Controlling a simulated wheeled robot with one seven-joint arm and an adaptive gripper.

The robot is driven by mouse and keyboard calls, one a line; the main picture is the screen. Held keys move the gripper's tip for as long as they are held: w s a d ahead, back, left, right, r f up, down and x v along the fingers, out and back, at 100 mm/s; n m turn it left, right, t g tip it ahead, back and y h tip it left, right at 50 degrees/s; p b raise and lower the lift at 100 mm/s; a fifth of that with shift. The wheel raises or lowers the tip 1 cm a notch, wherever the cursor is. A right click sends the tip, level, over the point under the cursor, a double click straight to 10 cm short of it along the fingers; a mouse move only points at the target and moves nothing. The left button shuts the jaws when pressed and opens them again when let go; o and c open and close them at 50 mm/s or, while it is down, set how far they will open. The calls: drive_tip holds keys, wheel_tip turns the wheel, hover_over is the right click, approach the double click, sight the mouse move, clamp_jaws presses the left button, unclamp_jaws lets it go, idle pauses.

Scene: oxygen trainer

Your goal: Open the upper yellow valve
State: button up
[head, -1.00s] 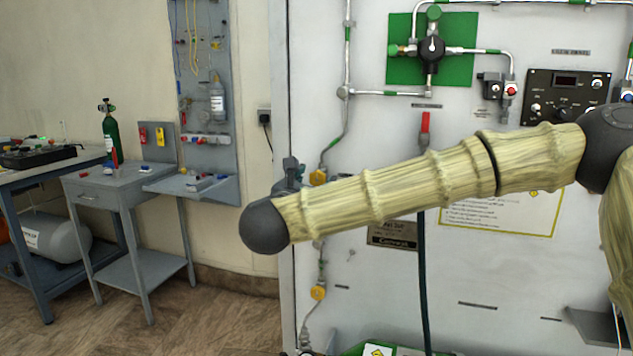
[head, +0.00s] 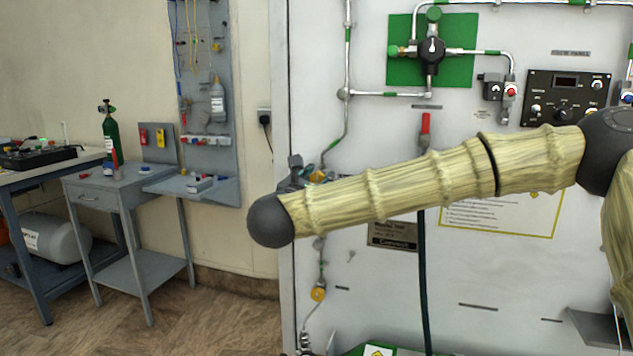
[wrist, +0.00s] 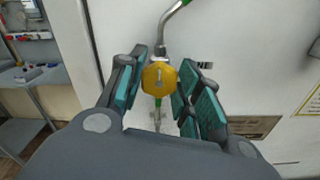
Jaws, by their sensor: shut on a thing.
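The upper yellow valve (head: 317,176) sits on the thin pipe near the left edge of the grey-white panel. My gripper (head: 300,171) is at this valve, partly hidden behind my arm in the head view. In the wrist view my gripper (wrist: 163,72) has its teal-padded fingers on either side of the knob, shut on it. The exact contact on each side is hard to see.
A lower yellow valve (head: 318,294) is on the same pipe line below. A red-handled valve (head: 425,124) and a green plate (head: 401,72) with a black regulator are on the panel. A grey side table (head: 107,181) stands to the left, with open floor before it.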

drive_tip(key=n+p, duration=0.1)
drive_tip(key=n, duration=0.3)
drive_tip(key=shift+r+n, duration=0.1)
drive_tip(key=shift+n, duration=0.2)
drive_tip(key=n+p, duration=0.2)
drive_tip(key=n, duration=0.2)
drive_tip(key=shift+a+n, duration=0.15)
drive_tip(key=shift+n, duration=0.15)
drive_tip(key=n+p, duration=0.2)
drive_tip(key=n, duration=0.2)
drive_tip(key=shift+f+n+p, duration=0.2)
drive_tip(key=shift+n+p, duration=3.55)
drive_tip(key=shift+n, duration=1.9)
drive_tip(key=shift+f+n+p, duration=0.2)
drive_tip(key=shift+n+p, duration=3.55)
drive_tip(key=shift+n, duration=1.9)
drive_tip(key=o, duration=1)
